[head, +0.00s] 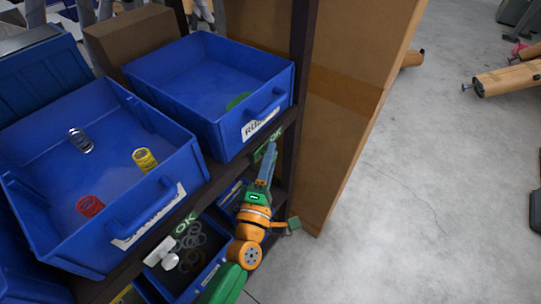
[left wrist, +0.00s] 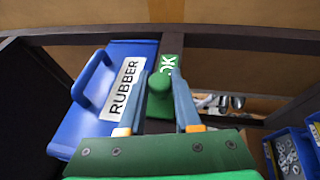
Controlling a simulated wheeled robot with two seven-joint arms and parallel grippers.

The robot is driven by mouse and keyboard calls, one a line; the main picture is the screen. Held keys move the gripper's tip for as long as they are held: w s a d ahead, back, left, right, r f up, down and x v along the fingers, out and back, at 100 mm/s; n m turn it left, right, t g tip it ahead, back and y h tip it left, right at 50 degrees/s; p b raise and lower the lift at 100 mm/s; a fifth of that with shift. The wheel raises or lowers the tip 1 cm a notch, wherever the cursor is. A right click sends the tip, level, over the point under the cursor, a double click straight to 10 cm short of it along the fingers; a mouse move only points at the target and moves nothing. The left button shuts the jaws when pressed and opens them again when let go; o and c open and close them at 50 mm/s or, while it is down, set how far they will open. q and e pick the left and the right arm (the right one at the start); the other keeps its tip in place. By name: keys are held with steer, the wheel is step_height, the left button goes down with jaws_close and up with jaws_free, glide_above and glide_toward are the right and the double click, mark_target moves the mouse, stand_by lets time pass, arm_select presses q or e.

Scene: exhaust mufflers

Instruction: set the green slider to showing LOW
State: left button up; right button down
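The green slider (left wrist: 160,88) is on the dark shelf rail below the blue bin labelled RUBBER. Its green panel (left wrist: 169,66) shows the letters OK, partly covered by a fingertip; the panel also shows in the head view (head: 262,152). My left gripper (head: 271,151) reaches up to the rail. In the left wrist view its two blue fingers (left wrist: 162,75) stand apart, one on each side of the green knob, with narrow gaps visible lower down. Whether the tips touch the knob is unclear. My right gripper is not in view.
A second slider with a white knob (head: 166,256) and a green OK panel (head: 186,225) is on the rail to the left. The RUBBER bin (head: 200,75) and a bin with springs (head: 105,130) stand above. A lower bin holds rings. Cardboard (head: 335,110) stands right; open floor lies beyond.

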arm_select(q)
jaws_close()
stand_by(1.1)
